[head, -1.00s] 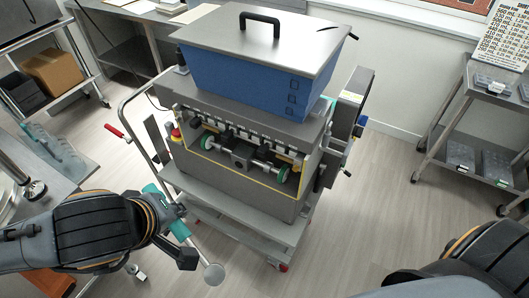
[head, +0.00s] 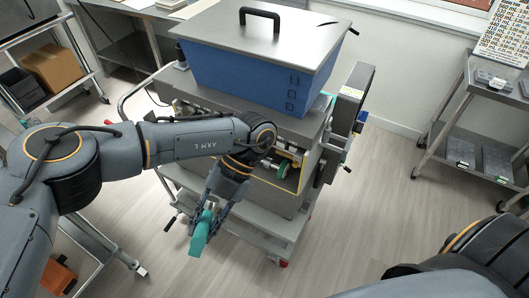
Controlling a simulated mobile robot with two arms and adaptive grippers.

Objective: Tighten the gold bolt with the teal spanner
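The teal spanner (head: 200,236) is in my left gripper (head: 209,210), in front of the depositor's lower left front. Its teal handle end sticks out below the fingers, and the rest is hidden by the gripper. The fingers are closed around it. The depositor (head: 310,130) has an open front bay, mostly covered by my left arm. A gold-coloured part (head: 291,157) shows at the bay's right side, near a green wheel (head: 283,169). I cannot tell whether it is the gold bolt. My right gripper is out of view; only part of my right arm shows at lower right.
The depositor stands on a grey wheeled cart (head: 268,236). A blue hopper (head: 250,78) with a steel lid sits on top. A shelf trolley (head: 468,125) with trays stands at right. The floor between them is clear.

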